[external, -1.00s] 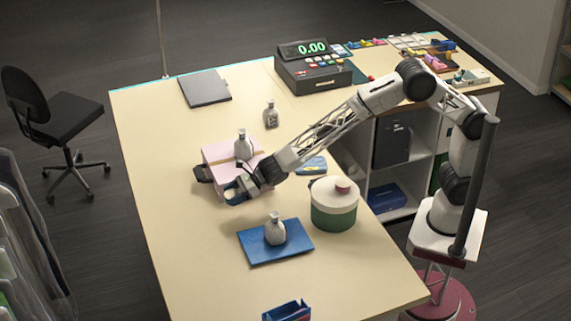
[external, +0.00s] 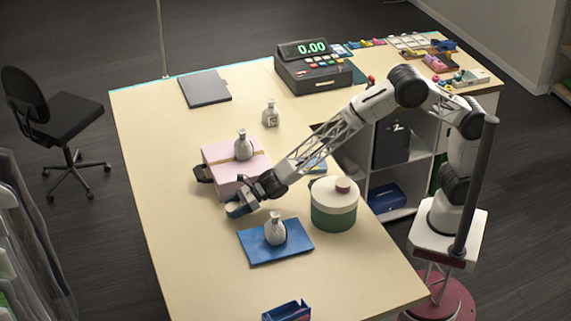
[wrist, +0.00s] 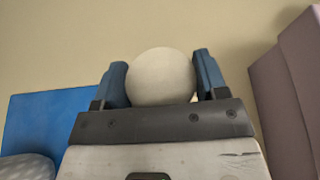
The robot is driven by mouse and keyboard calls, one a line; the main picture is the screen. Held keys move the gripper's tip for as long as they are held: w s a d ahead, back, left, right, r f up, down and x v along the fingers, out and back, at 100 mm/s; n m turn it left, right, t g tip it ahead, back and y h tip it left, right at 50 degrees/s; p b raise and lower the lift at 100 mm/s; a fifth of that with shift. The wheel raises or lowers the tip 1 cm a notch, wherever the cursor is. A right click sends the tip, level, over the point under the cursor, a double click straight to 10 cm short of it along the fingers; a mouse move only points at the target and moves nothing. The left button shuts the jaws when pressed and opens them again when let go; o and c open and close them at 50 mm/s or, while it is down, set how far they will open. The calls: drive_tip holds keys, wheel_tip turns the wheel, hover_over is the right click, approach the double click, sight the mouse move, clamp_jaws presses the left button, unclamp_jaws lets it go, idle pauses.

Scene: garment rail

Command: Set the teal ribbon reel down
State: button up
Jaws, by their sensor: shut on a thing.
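My gripper (external: 241,208) is low over the cream counter (external: 180,260), between the pink box and the blue flat sheet. In the wrist view its two blue fingers (wrist: 162,82) are shut on a round thing with a pale beige face (wrist: 162,75), taken to be the ribbon reel. Teal on it cannot be made out for sure, as the fingers are blue too and hide its sides. Whether its underside touches the counter cannot be told.
The pink box (external: 222,172) with a grey bottle (external: 243,145) on top is close behind the gripper. The blue sheet (external: 262,253) bears another bottle (external: 275,229). A green-and-white round box (external: 334,212) stands to the right. The counter's left front is clear.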

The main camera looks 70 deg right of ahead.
drive_tip(key=shift+f, duration=1.35)
drive_tip(key=shift+f, duration=0.1)
drive_tip(key=o, duration=0.9)
drive_tip(key=shift+s+d+r, duration=0.35)
drive_tip(key=shift+v, duration=5.4)
